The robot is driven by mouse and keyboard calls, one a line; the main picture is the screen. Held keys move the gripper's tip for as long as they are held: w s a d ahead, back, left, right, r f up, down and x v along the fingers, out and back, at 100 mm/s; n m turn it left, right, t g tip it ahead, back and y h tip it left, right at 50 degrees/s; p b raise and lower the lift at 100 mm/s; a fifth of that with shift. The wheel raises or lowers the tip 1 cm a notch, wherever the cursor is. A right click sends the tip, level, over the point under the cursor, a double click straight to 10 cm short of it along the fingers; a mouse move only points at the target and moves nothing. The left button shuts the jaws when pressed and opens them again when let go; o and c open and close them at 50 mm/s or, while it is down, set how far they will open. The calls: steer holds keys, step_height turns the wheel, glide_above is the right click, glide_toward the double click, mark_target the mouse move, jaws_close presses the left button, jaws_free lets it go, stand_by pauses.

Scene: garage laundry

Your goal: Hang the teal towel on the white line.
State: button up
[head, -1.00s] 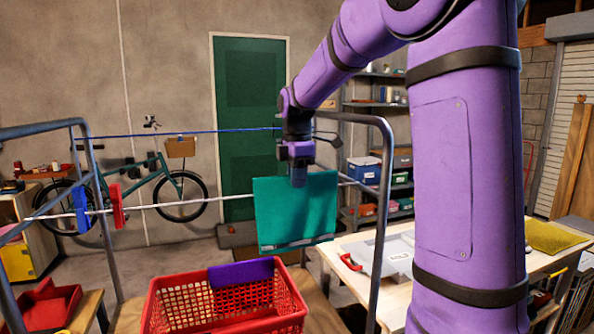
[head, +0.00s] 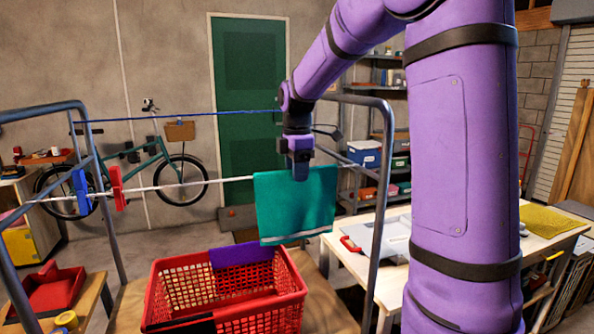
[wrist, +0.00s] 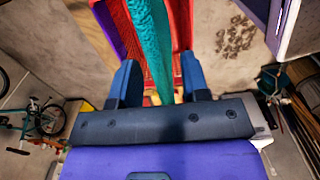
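The teal towel (head: 293,208) hangs folded at the white line (head: 200,184), its top edge at about line height and its pale-striped hem below. The line goes behind the towel's left edge and shows again at its right. My gripper (head: 300,178) is at the towel's top edge from above. In the wrist view, my gripper's fingers (wrist: 158,75) stand apart with the towel (wrist: 152,45) running between them and gaps on both sides. Whether the towel's top rests fully on the line is hard to tell.
A blue clip (head: 80,190) and a red clip (head: 117,188) sit on the white line at left. A blue line (head: 180,117) runs higher, behind. A red basket (head: 288,292) stands below, with a purple cloth (head: 240,252) over its back rim. A metal rack post (head: 376,225) is right.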

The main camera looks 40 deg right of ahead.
step_height(320, 180, up, 11)
stand_by(0.8)
steer(key=shift+f, duration=0.1)
steer(key=s+a+m+t, duration=0.3)
steer(key=s+a+m, duration=0.5)
steer(key=s, duration=0.6)
steer(key=s+a+f+m+t, duration=0.1)
steer(key=s+a+f+m, duration=0.1)
steer(key=s, duration=0.4)
steer(key=s+a+f+m+t, duration=0.1)
steer(key=s+a+f+m, duration=0.2)
steer(key=s+f, duration=0.3)
steer(key=shift+s+m, duration=0.2)
steer(key=shift+m, duration=0.7)
